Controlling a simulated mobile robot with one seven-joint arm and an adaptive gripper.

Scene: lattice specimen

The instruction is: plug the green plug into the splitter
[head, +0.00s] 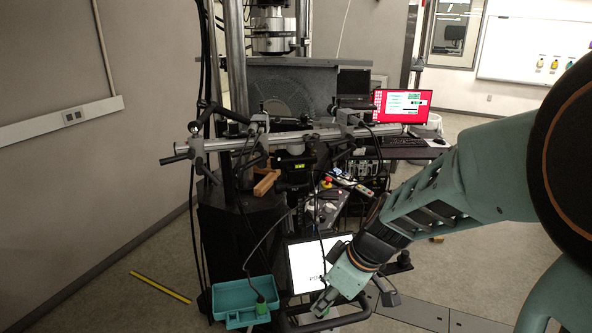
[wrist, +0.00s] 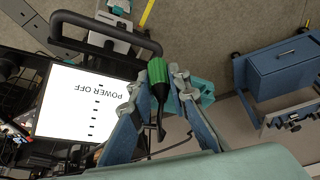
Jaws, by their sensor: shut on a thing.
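The green plug (wrist: 157,71) has a green body with dark ends and a dark lead. In the wrist view it sits between the fingers of my gripper (wrist: 158,86), which is shut on it. In the head view my gripper (head: 322,304) is low, at the front right of the white screen. I cannot make out the splitter for certain in either view.
The teal tray (head: 228,296) is left of the screen (head: 303,262), which reads POWER OFF in the wrist view (wrist: 85,112). A black handle bar (wrist: 105,38) runs close by my fingers. A blue cabinet (wrist: 284,72) stands at the right of the wrist view, with bare floor before it.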

